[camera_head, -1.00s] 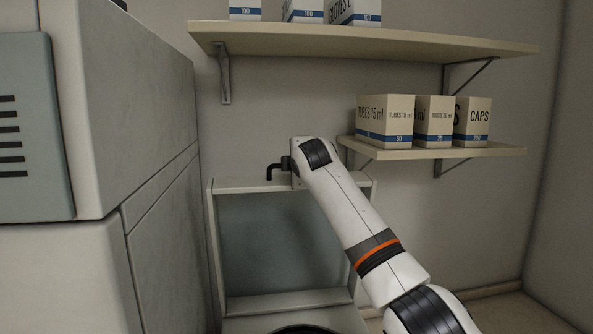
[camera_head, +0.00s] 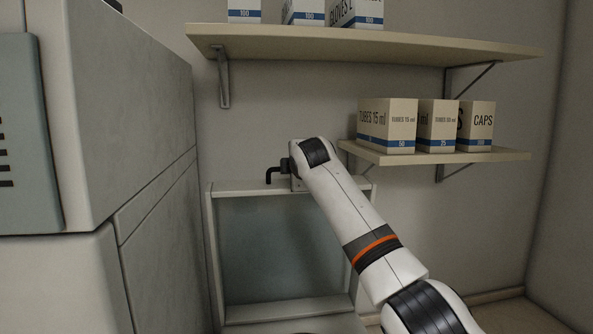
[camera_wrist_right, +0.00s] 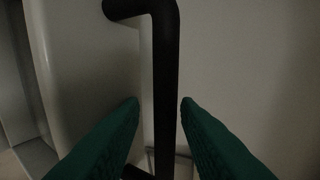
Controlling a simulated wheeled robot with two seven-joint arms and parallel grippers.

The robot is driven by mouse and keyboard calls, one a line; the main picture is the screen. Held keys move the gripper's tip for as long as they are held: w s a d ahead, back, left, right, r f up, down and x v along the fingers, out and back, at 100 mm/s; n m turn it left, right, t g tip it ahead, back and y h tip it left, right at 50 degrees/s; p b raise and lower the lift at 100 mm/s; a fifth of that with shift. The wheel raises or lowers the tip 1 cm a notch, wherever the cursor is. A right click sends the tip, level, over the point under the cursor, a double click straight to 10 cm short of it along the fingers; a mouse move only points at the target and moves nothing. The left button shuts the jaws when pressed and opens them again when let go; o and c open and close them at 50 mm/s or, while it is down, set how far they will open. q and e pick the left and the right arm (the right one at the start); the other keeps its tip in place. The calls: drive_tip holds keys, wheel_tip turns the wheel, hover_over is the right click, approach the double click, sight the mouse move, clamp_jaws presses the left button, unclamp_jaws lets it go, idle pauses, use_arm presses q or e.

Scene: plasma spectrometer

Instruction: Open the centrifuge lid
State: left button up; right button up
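The centrifuge lid (camera_head: 279,247) stands upright in the head view, a pale frame around a grey-blue panel. The top of a dark ring on the centrifuge barely shows at the bottom edge. A black bent handle (camera_head: 272,175) sticks out by the lid's top edge. My right arm reaches to that edge, and its wrist hides the gripper in the head view. In the right wrist view, the green fingers of my right gripper (camera_wrist_right: 160,100) are apart, with the black handle bar (camera_wrist_right: 166,62) running between them and gaps visible beside it. My left gripper is out of view.
A large grey machine (camera_head: 150,130) stands close on the left. A lower shelf (camera_head: 440,157) with boxes of tubes (camera_head: 387,125) and caps (camera_head: 480,128) is on the wall right of the lid, near my right arm. A longer shelf (camera_head: 350,43) runs above.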

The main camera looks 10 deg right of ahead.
drive_tip(key=shift+s+b, duration=0.35)
drive_tip(key=shift+b, duration=0.1)
drive_tip(key=b+v, duration=0.6)
drive_tip(key=v, duration=0.5)
drive_tip(key=shift+s+r, duration=0.15)
